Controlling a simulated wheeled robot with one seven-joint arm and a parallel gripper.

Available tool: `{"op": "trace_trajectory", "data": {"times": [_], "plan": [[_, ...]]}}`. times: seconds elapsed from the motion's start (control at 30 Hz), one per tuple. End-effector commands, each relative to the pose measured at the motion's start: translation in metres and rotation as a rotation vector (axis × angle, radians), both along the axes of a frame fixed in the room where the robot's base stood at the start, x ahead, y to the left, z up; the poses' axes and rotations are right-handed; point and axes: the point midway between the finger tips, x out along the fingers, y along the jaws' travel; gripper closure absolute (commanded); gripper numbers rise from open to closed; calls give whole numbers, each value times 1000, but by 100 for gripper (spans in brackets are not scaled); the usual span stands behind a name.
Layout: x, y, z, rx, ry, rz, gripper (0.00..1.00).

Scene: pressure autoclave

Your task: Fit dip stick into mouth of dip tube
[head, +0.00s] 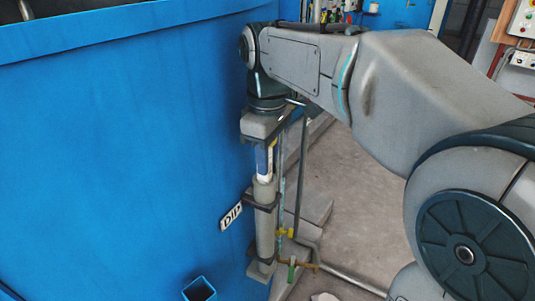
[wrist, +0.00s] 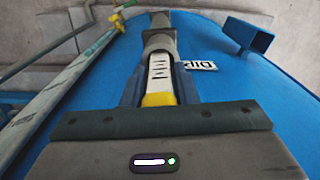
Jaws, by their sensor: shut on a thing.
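The dip stick (wrist: 160,72) is a white flat strip with black marks and a yellow part near my gripper. My gripper (head: 264,146) is shut on it, pointing down beside the blue tank wall. The stick also shows as a short white piece in the head view (head: 263,166). The grey dip tube (head: 265,228) stands upright below, held by dark brackets on the tank. Its wider mouth (head: 264,190) is directly under the stick, and it also shows in the wrist view (wrist: 160,42). The stick meets the mouth in both views; how far inside it reaches is hidden.
A white DIP label (head: 231,216) is fixed on the blue tank (head: 120,150) left of the tube. A square blue tube stub (head: 199,290) juts out lower left. Thin pipes with a yellow fitting (head: 285,232) run close on the right. Open floor (head: 350,200) lies further right.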

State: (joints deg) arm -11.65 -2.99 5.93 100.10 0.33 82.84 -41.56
Motion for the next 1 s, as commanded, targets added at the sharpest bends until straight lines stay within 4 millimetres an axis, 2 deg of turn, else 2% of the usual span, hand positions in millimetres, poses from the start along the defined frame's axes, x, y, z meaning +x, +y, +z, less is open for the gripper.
{"op": "trace_trajectory", "data": {"times": [0.47, 0.5, 0.57, 0.6, 0.87, 1.0], "plan": [[0, 0, -12, 0, 0, 0, 100], [0, 0, -11, 0, 0, 0, 68], [0, 0, -11, 0, 0, 0, 52], [0, 0, -11, 0, 0, 0, 48], [0, 0, -11, 0, 0, 0, 48], [0, 0, 1, 0, -1, 0, 48]]}}
